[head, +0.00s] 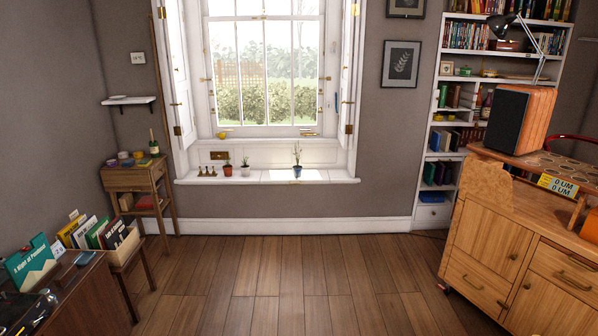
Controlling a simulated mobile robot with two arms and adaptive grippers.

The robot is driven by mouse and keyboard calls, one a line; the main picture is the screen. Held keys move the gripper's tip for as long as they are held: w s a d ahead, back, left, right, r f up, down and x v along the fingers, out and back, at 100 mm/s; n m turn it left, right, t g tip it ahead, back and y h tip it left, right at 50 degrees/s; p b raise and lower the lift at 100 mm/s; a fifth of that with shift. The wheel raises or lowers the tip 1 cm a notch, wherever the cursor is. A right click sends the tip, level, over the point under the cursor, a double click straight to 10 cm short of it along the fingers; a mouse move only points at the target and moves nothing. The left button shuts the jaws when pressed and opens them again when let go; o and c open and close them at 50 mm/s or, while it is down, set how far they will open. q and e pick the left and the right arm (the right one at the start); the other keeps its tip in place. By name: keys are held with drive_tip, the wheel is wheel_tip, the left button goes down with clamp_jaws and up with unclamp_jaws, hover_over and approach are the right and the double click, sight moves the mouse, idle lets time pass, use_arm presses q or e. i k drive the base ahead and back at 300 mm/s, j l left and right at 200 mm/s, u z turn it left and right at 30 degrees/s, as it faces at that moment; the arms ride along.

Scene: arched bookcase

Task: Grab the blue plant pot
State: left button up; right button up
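A small blue plant pot (297,171) with a thin green plant stands upright on the white window sill (330,176), right of the sill's middle. It is far ahead of me, across the room. A reddish-brown pot (228,171) and a white pot (245,171), each with a small plant, stand further left on the same sill. Neither of my grippers shows in the head view.
The wooden floor (270,275) is clear up to the sill. A side table (135,178), a record crate (122,248) and a dark cabinet (85,300) line the left. A wooden cabinet (490,235) with a speaker (520,118) and a white bookcase (432,213) stand right.

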sight(297, 169)
drive_tip(key=i, duration=2.25)
drive_tip(key=i+j, duration=0.1)
drive_tip(key=i, duration=2.1)
drive_tip(key=l+z, duration=0.05)
drive_tip(key=l, duration=0.05)
